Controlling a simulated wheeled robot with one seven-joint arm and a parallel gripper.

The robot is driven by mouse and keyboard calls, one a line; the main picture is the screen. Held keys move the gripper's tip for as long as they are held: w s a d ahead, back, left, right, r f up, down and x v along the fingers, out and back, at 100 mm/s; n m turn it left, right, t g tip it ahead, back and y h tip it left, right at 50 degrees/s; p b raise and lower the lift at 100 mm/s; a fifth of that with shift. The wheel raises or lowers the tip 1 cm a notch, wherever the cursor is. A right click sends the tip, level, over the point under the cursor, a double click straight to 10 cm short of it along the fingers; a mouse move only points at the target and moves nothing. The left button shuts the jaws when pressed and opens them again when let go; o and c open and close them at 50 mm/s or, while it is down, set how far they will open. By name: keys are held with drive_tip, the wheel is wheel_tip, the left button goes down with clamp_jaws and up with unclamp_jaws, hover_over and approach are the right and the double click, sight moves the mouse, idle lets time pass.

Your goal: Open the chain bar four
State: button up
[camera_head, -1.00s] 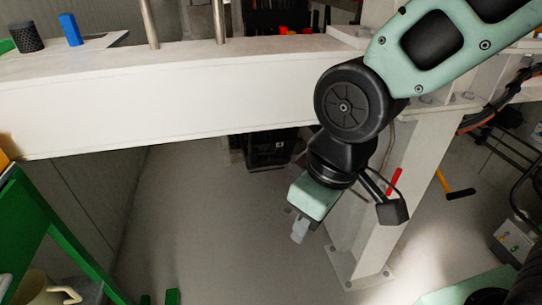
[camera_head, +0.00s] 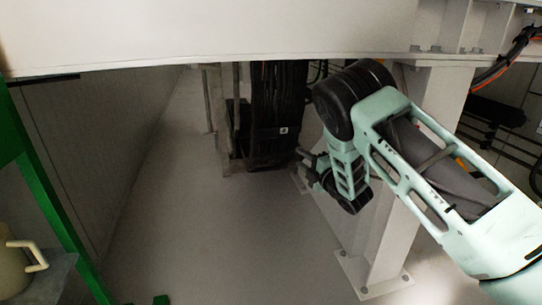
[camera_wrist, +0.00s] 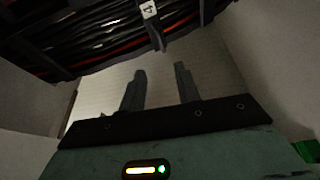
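A dark cable rack with a white label "4" (camera_head: 283,130) hangs beyond the white beam in the head view. In the wrist view the label "4" (camera_wrist: 149,9) sits at the top edge on a narrow dark bar (camera_wrist: 156,36) that crosses the bundled black and red cables. My gripper (camera_head: 306,163) is beside the rack's lower right in the head view. In the wrist view my gripper (camera_wrist: 160,74) has its two fingers apart with nothing between them. The bar's end is ahead of the fingertips and apart from them. The bar's upper part is cut off.
A white beam (camera_head: 200,35) spans overhead, and a white post (camera_head: 400,190) stands close to my arm on the right. A green frame (camera_head: 50,190) and a beige mug (camera_head: 14,268) are at the left. The grey floor in the middle is clear.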

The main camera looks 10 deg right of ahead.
sight(271, 138)
drive_tip(key=shift+n+y, duration=0.5)
drive_tip(key=shift+n, duration=0.1)
drive_tip(key=shift+f+b+x, duration=0.15)
drive_tip(key=shift+b+x, duration=1.5)
drive_tip(key=shift+x, duration=2.6)
drive_tip(key=shift+f+b+x, duration=0.1)
drive_tip(key=shift+b+x, duration=1.5)
drive_tip(key=shift+x, duration=2.6)
clamp_jaws()
